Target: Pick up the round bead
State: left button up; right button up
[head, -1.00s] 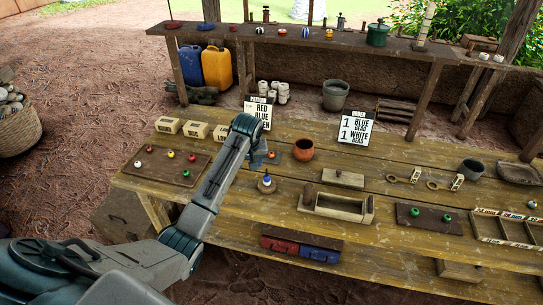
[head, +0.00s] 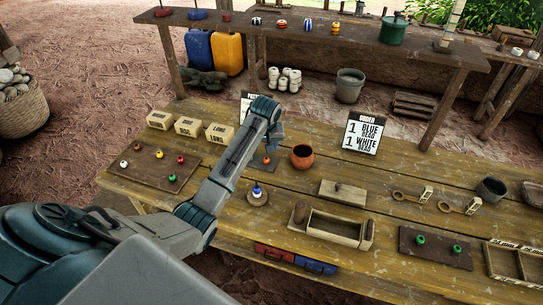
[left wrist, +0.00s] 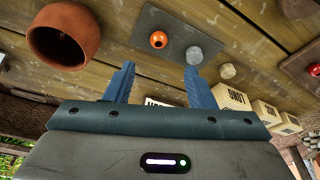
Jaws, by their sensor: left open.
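A small orange-red round bead (head: 266,161) lies on a dark mat (head: 258,167), partly behind my left arm. In the left wrist view the bead (left wrist: 158,40) sits beside a grey lump (left wrist: 193,56) on the same mat. My left gripper (left wrist: 160,72) is open and empty, its two blue fingers apart and pointing toward the bead, not touching it. In the head view the left gripper (head: 273,146) hangs over the table near the mat. My right gripper is not in view.
A clay pot (head: 302,156) stands right of the mat. A dark board (head: 150,173) with several coloured beads lies at left, below labelled blocks (head: 188,127).

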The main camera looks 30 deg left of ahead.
aim_at(267, 160)
pick_arm(q)
jog(key=f, duration=0.2)
jog(key=shift+s+a+f+p, duration=0.2)
jog(key=shift+a+f+p, duration=0.1)
jog(key=shift+a+f, duration=0.1)
jog(key=shift+w+f, duration=0.1)
jog(key=shift+f, duration=0.2)
jog(key=shift+w+f, duration=0.2)
jog(key=shift+f, duration=0.1)
jog(key=x, duration=0.1)
jog(key=p+x, duration=0.2)
jog(key=x, duration=0.1)
jog(key=shift+d, duration=0.35)
jog(key=shift+w+f, duration=0.1)
jog(key=shift+f, duration=0.2)
jog(key=shift+w+f, duration=0.1)
jog(key=shift+f, duration=0.1)
jog(key=c, duration=1.1)
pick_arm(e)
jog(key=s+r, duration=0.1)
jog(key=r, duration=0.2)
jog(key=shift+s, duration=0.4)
